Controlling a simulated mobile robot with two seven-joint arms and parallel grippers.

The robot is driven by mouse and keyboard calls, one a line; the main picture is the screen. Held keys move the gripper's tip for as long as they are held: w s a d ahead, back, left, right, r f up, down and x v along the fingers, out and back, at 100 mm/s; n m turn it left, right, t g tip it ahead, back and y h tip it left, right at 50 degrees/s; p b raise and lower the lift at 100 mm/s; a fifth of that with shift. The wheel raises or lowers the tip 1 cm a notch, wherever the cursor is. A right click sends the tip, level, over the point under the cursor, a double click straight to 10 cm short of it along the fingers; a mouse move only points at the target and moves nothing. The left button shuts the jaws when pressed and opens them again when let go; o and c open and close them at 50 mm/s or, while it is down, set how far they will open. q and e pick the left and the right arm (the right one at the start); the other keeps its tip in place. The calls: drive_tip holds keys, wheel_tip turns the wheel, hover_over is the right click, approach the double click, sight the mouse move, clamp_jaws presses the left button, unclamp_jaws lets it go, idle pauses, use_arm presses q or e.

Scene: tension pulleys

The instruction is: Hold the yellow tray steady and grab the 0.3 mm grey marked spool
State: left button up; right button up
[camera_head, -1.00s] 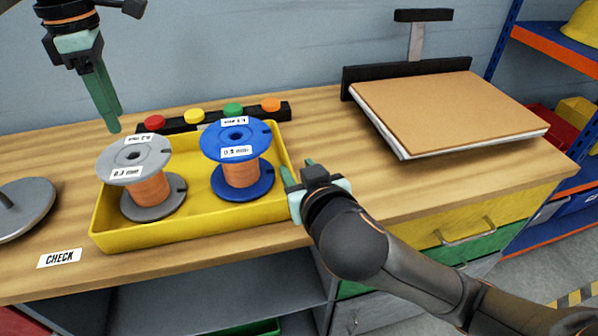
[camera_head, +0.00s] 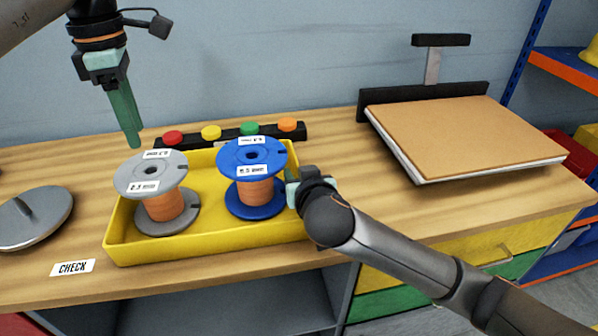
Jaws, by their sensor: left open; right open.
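The yellow tray (camera_head: 215,255) sits on the wooden bench and holds two spools with copper-coloured wire. The grey spool (camera_head: 150,172) stands upright on the left, with white labels on its top flange, too small to read surely. The blue spool (camera_head: 252,157) stands upright on the right. My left gripper (camera_head: 133,142) points down, above and just behind the grey spool, apart from it, open and empty. My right gripper (camera_head: 290,186) is open at the tray's right wall, beside the blue spool; its fingers are partly hidden, so I cannot tell whether they straddle or touch the wall.
A strip with red, yellow, green and orange buttons (camera_head: 235,133) lies behind the tray. A grey disc (camera_head: 38,222) and a CHECK label (camera_head: 73,268) lie at left. Bench between tray and board is clear.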

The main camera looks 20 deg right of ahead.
drive_tip(key=shift+w+f, duration=0.1)
drive_tip(key=shift+w, duration=0.15)
drive_tip(key=shift+c, duration=0.4)
clamp_jaws()
idle(1.4)
